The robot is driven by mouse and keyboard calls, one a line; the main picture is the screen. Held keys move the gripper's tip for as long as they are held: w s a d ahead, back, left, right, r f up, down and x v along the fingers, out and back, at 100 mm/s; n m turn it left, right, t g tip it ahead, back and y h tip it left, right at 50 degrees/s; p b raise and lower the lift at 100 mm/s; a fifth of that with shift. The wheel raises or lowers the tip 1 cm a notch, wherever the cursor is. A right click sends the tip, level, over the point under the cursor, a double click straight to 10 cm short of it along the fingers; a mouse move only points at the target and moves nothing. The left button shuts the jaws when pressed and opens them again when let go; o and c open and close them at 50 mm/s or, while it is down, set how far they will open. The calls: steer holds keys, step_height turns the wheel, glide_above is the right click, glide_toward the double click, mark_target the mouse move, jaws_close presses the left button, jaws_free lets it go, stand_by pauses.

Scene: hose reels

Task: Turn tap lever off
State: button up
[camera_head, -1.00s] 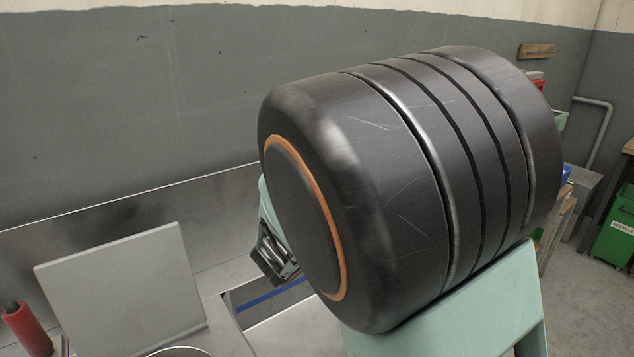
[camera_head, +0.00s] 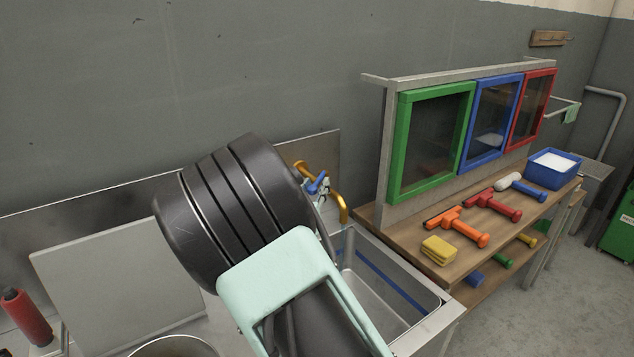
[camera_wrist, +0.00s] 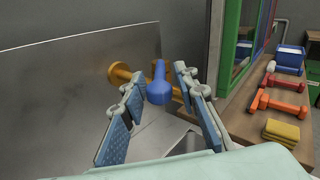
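The tap (camera_head: 342,204) is brass-coloured and stands at the back of the steel sink (camera_head: 440,306). It has a blue lever (camera_head: 317,182), partly covered by my arm in the head view. In the wrist view the blue lever (camera_wrist: 158,84) points toward the camera, with the brass tap body (camera_wrist: 120,75) behind it to the left. My gripper (camera_wrist: 157,88) is open, with its fingers on the left and right of the lever. Gaps seem to show on both sides; I cannot tell whether a finger touches it. In the head view my gripper is mostly hidden behind my arm.
A wooden bench (camera_head: 405,247) right of the sink holds orange and red squeegees, a yellow sponge (camera_head: 440,251) and a blue bin (camera_head: 553,170). Green, blue and red framed panes (camera_head: 408,190) stand behind. A grey board (camera_head: 100,285) and a red bottle (camera_head: 27,318) are at left.

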steer(key=shift+x, duration=1.1)
jaws_close()
